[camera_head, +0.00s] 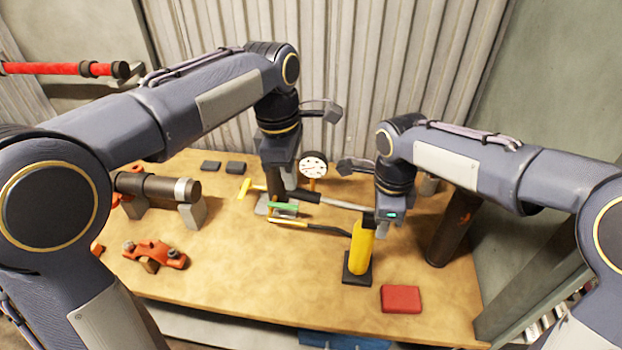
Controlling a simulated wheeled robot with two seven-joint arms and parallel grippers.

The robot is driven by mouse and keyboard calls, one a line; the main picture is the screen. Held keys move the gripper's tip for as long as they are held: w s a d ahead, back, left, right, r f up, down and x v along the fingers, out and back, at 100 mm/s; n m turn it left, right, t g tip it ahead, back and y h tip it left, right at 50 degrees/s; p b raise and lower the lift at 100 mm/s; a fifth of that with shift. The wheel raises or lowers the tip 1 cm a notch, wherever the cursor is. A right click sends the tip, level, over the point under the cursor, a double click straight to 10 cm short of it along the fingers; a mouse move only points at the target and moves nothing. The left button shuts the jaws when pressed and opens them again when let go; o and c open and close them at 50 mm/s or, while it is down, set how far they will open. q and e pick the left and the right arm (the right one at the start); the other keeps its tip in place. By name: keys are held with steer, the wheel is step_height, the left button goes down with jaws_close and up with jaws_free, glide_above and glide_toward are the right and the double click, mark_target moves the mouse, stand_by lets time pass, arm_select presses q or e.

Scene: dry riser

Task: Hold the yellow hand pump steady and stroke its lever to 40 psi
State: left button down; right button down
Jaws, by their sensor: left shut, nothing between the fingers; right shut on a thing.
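The yellow hand pump (361,250) stands upright on its black base at the right of the bench. My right gripper (377,216) is shut on the top of the pump; its fingers are mostly hidden. A grey lever (340,203) with a black grip runs left from the pump top. My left gripper (277,205) points down near the black grip end of the lever. It is shut with nothing held, and I cannot tell whether it touches the grip. A round white gauge (313,165) stands behind the lever; its reading is too small to tell.
A yellow-and-black tool (310,227) and a green-handled item (284,206) lie near my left gripper. A red block (401,299) lies front right. Orange clamp parts (155,253) and a dark pipe (150,187) on blocks are left. A dark cylinder (455,228) stands right. The front middle is clear.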

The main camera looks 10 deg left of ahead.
arm_select(q)
step_height(320, 180, up, 11)
steer(key=a, duration=0.1)
steer(key=shift+r, duration=0.15)
steer(key=shift+a, duration=0.1)
stand_by(0.6)
steer(key=d, duration=0.1)
steer(key=d+f, duration=0.1)
steer(key=d, duration=0.1)
steer(key=shift+d+f, duration=0.3)
steer(key=shift+d+f, duration=0.15)
steer(key=shift+f, duration=1.6)
steer(key=shift+d+f, duration=0.15)
steer(key=shift+f, duration=1.6)
